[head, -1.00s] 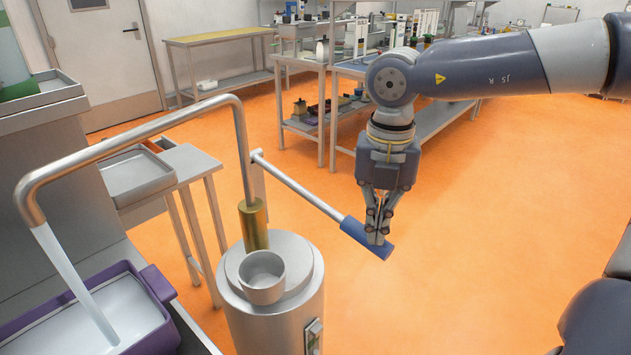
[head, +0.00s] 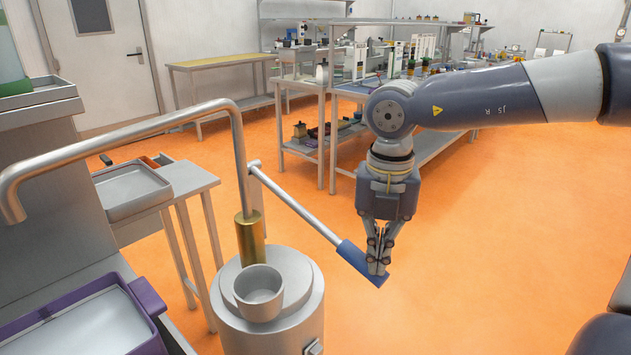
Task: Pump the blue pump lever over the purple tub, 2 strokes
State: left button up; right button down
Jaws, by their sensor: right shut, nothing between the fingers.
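The blue pump lever (head: 362,264) is the blue grip at the end of a metal rod, which slopes down to the right from the pump's upright pipe. My right gripper (head: 378,268) points downward with its fingers shut and empty. Its fingertips appear to touch the blue grip near its outer end. The purple tub (head: 148,296) is at the lower left, partly cut off by the frame. The pump spout (head: 10,205) ends above the tub's side, and no water stream shows from it. My left gripper is not in view.
A small metal cup (head: 259,300) stands on the round pump base (head: 310,305). A side table with a grey tray (head: 132,190) is behind the tub. A workbench (head: 330,90) stands at the back. Orange floor right of the lever is clear.

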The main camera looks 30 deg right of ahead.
notch_tip(320, 180, up, 4)
jog(key=shift+a+f+p, duration=0.1)
jog(key=shift+p, duration=0.95)
pick_arm(q)
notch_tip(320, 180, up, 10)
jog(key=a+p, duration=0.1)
jog(key=p, duration=0.6)
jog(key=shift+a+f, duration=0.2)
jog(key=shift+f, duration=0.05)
pick_arm(e)
notch_tip(320, 180, up, 11)
jog(key=shift+r, duration=0.2)
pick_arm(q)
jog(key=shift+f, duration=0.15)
pick_arm(e)
jog(key=shift+f, duration=0.15)
